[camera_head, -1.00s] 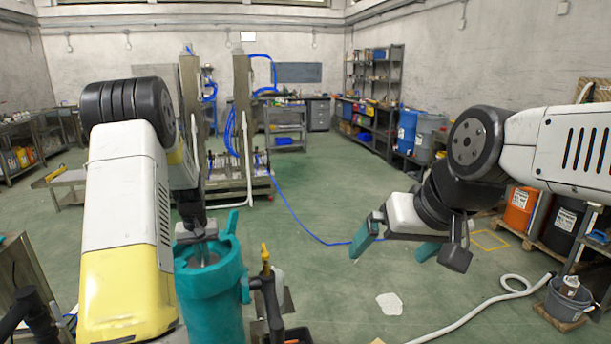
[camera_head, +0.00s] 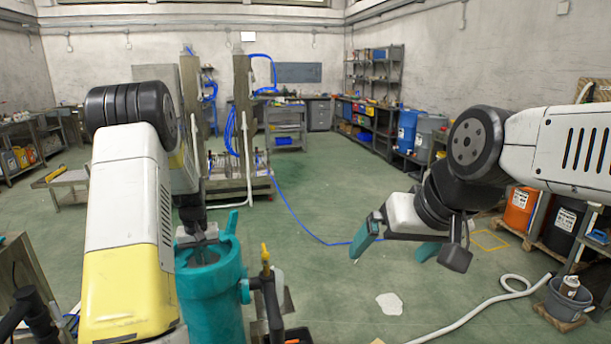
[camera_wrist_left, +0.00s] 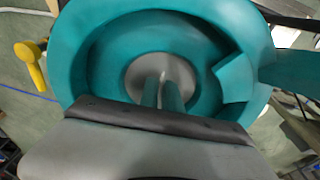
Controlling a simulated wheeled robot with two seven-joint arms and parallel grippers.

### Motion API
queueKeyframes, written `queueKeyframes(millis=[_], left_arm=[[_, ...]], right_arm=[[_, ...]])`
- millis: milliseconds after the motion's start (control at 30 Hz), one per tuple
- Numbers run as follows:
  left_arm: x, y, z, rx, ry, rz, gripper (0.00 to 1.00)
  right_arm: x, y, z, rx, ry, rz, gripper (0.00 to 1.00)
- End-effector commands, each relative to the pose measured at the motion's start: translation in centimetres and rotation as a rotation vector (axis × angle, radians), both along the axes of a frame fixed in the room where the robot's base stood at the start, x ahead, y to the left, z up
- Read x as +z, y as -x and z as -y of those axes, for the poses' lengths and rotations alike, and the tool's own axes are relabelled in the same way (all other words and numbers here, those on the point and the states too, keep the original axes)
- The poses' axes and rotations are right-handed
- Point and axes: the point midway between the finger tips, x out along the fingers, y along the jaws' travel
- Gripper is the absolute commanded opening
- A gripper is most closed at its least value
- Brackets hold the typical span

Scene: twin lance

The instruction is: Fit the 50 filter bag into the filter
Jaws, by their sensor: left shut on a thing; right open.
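The filter (camera_head: 212,300) is an upright teal cylinder with an open top at the lower left of the head view. Its wide rim also shows in the left wrist view (camera_wrist_left: 235,25). My left gripper (camera_wrist_left: 163,100) points down into the opening, its two teal fingers close together. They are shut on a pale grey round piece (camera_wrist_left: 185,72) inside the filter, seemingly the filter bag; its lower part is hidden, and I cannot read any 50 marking. My right gripper (camera_head: 396,247) is open and empty, over the floor right of the filter.
A yellow-handled valve and dark pipe (camera_head: 266,285) stand close against the filter's right side. A white hose (camera_head: 480,312) and a grey bucket (camera_head: 568,300) are on the floor at right.

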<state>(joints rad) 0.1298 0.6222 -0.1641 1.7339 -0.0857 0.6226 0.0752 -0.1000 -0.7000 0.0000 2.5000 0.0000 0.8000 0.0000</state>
Motion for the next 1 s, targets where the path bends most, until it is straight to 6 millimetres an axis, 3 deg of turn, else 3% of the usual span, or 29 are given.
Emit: queueKeyframes(millis=[233, 300, 400, 733, 1000], left_arm=[[-0.1, 0.0, 0.0, 0.000, 0.000, 0.000, 0.00], [-0.1, 0.0, 0.0, 0.000, 0.000, 0.000, 0.17], [-0.1, 0.0, 0.0, 0.000, 0.000, 0.000, 0.33], [0.2, 0.0, 0.0, 0.000, 0.000, 0.001, 0.33], [4.3, 0.4, 0.1, -0.001, -0.001, 0.004, 0.33]], right_arm=[[0.0, 0.0, 0.0, 0.000, 0.000, 0.000, 1.00], [0.0, 0.0, 0.0, 0.000, 0.000, 0.000, 1.00], [0.0, 0.0, 0.0, 0.000, 0.000, 0.000, 1.00], [0.0, 0.0, 0.0, 0.000, 0.000, 0.000, 1.00], [0.0, 0.0, 0.0, 0.000, 0.000, 0.000, 1.00]])
